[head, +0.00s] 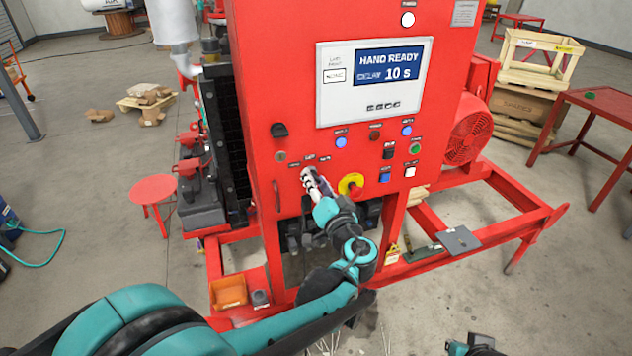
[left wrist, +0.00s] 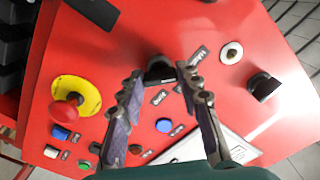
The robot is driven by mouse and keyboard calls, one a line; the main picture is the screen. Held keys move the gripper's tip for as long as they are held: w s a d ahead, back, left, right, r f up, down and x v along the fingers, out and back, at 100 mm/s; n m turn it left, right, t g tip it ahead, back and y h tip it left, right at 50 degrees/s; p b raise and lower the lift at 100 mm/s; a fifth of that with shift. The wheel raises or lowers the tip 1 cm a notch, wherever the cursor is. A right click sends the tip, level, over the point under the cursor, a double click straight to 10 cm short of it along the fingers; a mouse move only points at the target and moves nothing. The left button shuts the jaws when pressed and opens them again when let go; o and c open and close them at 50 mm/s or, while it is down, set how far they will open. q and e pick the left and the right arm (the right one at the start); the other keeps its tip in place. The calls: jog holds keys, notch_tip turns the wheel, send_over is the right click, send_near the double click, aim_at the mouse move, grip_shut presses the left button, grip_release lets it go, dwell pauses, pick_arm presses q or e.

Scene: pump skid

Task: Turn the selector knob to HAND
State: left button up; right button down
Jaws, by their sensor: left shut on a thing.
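The red control panel (head: 305,140) faces me, and its screen (head: 374,80) reads "HAND READY" and "DELAY 10 s". The selector knob (left wrist: 158,70) is black and sits between the fingertips of my left gripper (left wrist: 160,77) in the left wrist view. My left gripper (head: 314,182) is shut on it at the panel's lower left in the head view, where it hides the knob. Small labels surround the knob; its exact pointing direction is hard to tell. Part of my right arm's end (head: 472,346) shows at the bottom edge; its fingers are not clear.
A red mushroom button on a yellow disc (head: 350,184) sits close to the right of my left gripper. Another black knob (head: 279,130) is up and left. Small coloured buttons lie further right. The red skid frame (head: 440,267) runs below the panel.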

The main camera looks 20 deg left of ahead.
dwell(0.4)
pick_arm(q)
jog(key=o, duration=1.2)
jog(key=shift+c, duration=0.2)
jog(key=v, duration=1.2)
jog(key=s+a+f+g+h+b, duration=0.1)
jog(key=s+a+f+g+h, duration=0.1)
jog(key=s+a+f+g, duration=0.25)
jog(key=s+a+f+g+h+b, duration=0.1)
jog(key=s+a+f+g+h, duration=0.15)
jog(key=a+f, duration=0.45)
jog(key=s+d+f+n+h, duration=0.1)
jog(key=s+d+f+h, duration=0.3)
jog(key=s, duration=0.4)
jog(key=shift+s+d+f+g+h+b, duration=0.2)
jog(key=shift+s+f+g+h+b, duration=0.15)
jog(key=shift+f+h, duration=0.45)
